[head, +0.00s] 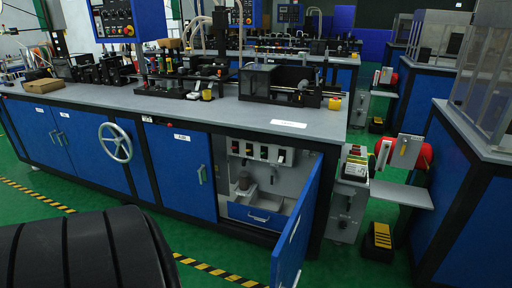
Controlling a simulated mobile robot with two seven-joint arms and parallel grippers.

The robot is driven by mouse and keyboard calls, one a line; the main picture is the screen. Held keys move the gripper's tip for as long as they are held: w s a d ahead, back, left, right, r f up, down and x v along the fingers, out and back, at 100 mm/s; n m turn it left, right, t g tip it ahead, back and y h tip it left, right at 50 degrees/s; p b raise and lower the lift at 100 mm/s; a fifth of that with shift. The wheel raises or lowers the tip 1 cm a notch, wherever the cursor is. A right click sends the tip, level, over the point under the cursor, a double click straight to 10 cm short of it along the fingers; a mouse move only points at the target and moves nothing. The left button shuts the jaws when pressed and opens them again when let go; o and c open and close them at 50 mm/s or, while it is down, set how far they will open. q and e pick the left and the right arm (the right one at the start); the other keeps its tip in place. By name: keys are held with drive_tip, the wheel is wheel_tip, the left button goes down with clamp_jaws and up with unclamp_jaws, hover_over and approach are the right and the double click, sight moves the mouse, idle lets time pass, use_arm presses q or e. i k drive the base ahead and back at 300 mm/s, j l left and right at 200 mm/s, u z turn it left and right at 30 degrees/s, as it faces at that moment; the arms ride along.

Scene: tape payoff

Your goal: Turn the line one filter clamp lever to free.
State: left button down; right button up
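A blue workbench (180,118) with a grey top stands ahead. Its right-hand cabinet is open, with the blue door (297,232) swung out toward me. Inside is a grey back panel with a row of small dark-and-light fittings (263,152), one of them reddish. Below them a grey cylindrical part, perhaps a filter (243,181), stands above a blue drawer (257,216). The clamp lever is too small to pick out, and I cannot tell its position. Neither of my grippers is in view.
The open door sticks out in front of the cabinet's right side. A handwheel (115,143) projects from the bench front. A grey stand (348,200) with yellow-labelled items is to the right. Yellow-black tape (215,270) marks the green floor, which has free room before the bench.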

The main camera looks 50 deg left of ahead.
sight(274, 171)
drive_tip(key=i+j, duration=0.1)
drive_tip(key=j, duration=0.45)
drive_tip(key=i+j, duration=0.1)
drive_tip(key=j, duration=0.5)
drive_tip(key=i+j, duration=0.1)
drive_tip(key=j, duration=0.45)
drive_tip(key=i+j, duration=0.1)
drive_tip(key=j, duration=1.05)
drive_tip(key=i, duration=0.05)
